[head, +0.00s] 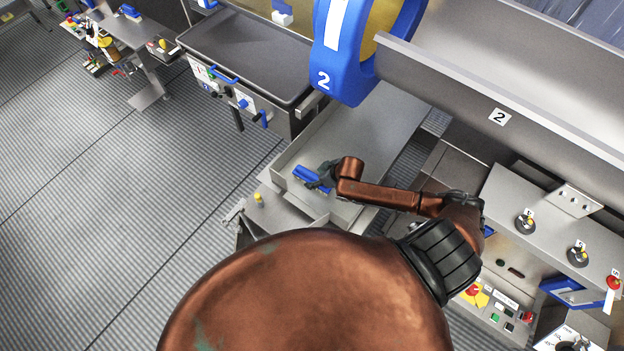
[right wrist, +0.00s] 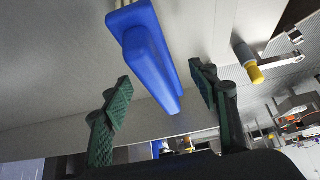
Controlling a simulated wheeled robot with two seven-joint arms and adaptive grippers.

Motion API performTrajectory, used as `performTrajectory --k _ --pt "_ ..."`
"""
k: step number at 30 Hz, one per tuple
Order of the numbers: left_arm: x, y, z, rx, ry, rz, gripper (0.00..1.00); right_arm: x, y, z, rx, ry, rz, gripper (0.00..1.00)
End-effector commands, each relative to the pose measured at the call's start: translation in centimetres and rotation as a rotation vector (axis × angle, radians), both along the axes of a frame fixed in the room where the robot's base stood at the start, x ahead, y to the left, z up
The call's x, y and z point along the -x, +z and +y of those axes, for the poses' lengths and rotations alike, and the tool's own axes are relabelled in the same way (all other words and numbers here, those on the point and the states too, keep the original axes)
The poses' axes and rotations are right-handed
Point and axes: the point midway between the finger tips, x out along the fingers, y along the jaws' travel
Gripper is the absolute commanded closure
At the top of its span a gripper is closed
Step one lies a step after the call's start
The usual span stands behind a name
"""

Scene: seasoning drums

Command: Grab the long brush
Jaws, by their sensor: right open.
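A blue brush (head: 308,177) lies in the grey metal tray in the middle of the head view. In the right wrist view its blue body (right wrist: 150,55) runs from the top edge down between the two fingers. My right gripper (head: 326,176) is at the brush's right end in the head view. Its fingers (right wrist: 160,77) are open, one on each side of the blue body, with a gap showing on both sides. Part of the brush is cut off by the top edge of the wrist view. My left gripper is not in view.
The metal tray (head: 370,125) has raised rims around the brush. A small yellow-topped item (head: 258,199) stands left of it. A blue-rimmed drum (head: 345,75) and a long chute (head: 450,85) hang above at the right. A control panel (head: 545,230) stands at the right.

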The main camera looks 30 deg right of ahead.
Motion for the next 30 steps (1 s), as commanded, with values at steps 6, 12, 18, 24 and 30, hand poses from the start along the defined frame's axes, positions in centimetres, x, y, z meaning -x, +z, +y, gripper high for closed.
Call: performTrajectory --k 6,12,18,24,30 --pt "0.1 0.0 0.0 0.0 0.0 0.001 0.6 -1.6 -2.5 0.5 -0.001 0.003 -0.001 0.45" --pt "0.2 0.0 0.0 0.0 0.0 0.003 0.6 -1.9 -2.9 0.6 -0.001 0.005 -0.001 0.45" --pt "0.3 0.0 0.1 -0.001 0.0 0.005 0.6 -1.9 -2.8 0.6 -0.001 0.004 -0.001 0.52" --pt "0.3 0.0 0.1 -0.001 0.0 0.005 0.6 -1.9 -2.8 0.6 -0.001 0.004 -0.001 0.66" --pt "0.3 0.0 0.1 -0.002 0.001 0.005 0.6 -1.8 -2.8 0.6 0.0 0.004 -0.001 0.8"
